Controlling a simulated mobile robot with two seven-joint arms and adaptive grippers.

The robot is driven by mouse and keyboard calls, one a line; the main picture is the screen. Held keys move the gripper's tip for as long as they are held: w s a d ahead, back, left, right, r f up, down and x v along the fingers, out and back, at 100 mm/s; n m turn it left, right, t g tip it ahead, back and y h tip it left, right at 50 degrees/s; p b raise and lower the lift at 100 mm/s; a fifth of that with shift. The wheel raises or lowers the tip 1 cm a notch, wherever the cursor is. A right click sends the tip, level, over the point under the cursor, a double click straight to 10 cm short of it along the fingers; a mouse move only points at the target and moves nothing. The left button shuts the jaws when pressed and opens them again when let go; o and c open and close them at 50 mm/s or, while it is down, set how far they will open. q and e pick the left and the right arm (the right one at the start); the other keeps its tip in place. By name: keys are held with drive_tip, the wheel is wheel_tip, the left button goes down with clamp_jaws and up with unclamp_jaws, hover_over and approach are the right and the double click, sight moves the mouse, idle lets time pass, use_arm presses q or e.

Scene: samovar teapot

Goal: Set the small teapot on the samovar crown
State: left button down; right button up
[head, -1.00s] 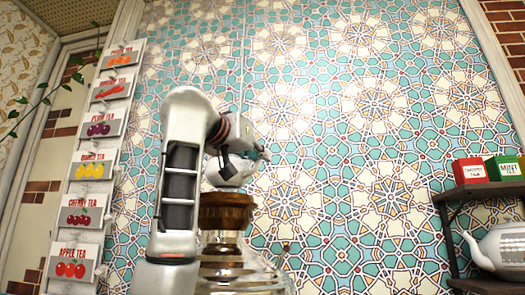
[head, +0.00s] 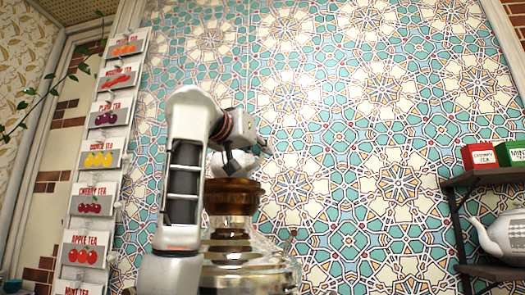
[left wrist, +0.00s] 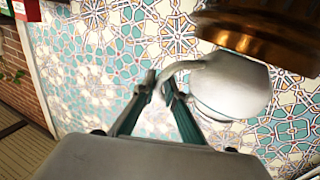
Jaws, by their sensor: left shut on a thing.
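The small white teapot (head: 236,163) is at the brown samovar crown (head: 232,190), partly hidden by my left arm in the head view. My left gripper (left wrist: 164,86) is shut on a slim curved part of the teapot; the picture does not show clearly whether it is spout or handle. In the left wrist view, the teapot's rounded body (left wrist: 232,88) overlaps the edge of the copper-brown crown (left wrist: 262,28). I cannot tell whether they touch. The samovar's shiny body (head: 250,270) stands below the crown, partly behind my arm. My right gripper is not in view.
A tiled wall (head: 360,110) fills the background. At the right, a dark shelf (head: 470,178) carries a red box (head: 480,156) and a green box (head: 511,153), with a larger white teapot (head: 502,238) below. Tea signs (head: 98,205) hang at the left.

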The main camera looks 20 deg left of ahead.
use_arm(q)
drive_tip(key=shift+r, duration=0.1)
drive_tip(key=c, duration=2)
unclamp_jaws()
drive_tip(key=s, duration=0.8)
drive_tip(key=s+a, duration=0.1)
drive_tip(key=s, duration=0.3)
